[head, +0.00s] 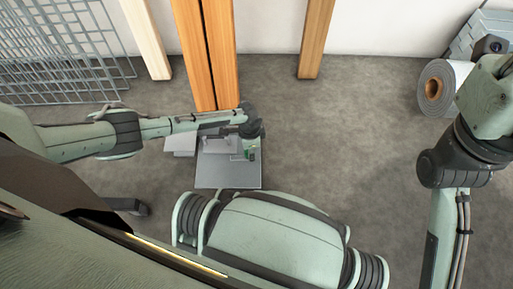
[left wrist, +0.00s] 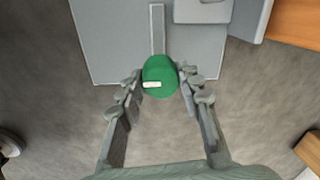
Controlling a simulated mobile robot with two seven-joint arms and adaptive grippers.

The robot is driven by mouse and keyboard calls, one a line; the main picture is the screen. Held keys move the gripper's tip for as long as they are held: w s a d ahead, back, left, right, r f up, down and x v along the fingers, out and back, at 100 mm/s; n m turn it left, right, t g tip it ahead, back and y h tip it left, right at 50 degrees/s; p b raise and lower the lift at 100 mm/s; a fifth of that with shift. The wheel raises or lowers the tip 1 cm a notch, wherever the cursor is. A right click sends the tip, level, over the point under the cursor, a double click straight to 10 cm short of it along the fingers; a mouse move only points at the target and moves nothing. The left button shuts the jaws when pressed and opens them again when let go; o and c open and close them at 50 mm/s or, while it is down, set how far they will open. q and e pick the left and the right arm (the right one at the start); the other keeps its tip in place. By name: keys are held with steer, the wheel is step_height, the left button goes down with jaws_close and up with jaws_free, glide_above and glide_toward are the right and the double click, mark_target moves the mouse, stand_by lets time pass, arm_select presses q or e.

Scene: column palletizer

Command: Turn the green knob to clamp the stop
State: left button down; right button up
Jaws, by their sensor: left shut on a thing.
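The green knob (left wrist: 160,70) sits between the fingertips of my left gripper (left wrist: 160,76) in the left wrist view, with the fingers touching it on both sides. A short white mark shows on the knob's face, lying nearly level in that view. The knob sits at the edge of a grey plate (left wrist: 110,45), in line with a narrow light bar (left wrist: 157,28). In the head view my left gripper (head: 250,130) is over the plate (head: 228,178), and the knob is mostly hidden there. The stop cannot be told apart clearly. My right gripper is not in view.
Orange wooden posts (head: 222,60) stand just behind the plate. A wire mesh cage (head: 60,50) is at the far left, and a grey roll (head: 436,90) lies at the right. Bare floor lies between the plate and the roll.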

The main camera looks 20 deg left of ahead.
arm_select(q)
steer(key=c, duration=1)
jaws_free()
steer(key=r, duration=1.2)
steer(key=shift+s+d, duration=0.1)
steer(key=shift+s, duration=0.15)
